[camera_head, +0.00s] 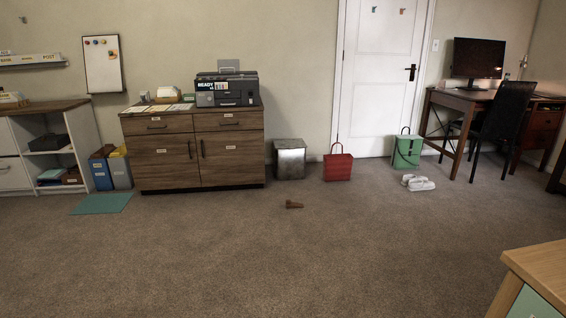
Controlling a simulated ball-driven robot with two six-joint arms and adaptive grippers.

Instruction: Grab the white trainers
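The white trainers (421,185) lie on the carpet at the right of the head view, in front of the green bag and left of the desk. One shoe sits a little behind the other, close beside it. They look small and far off. Neither of my grippers shows in the head view.
A red bag (338,166), a metal bin (289,163) and a green bag (407,150) stand along the wall. A small brown object (294,205) lies on the open carpet (250,260). A desk (457,103) and dark chair (504,112) stand right. A wooden furniture corner (540,262) juts in at lower right.

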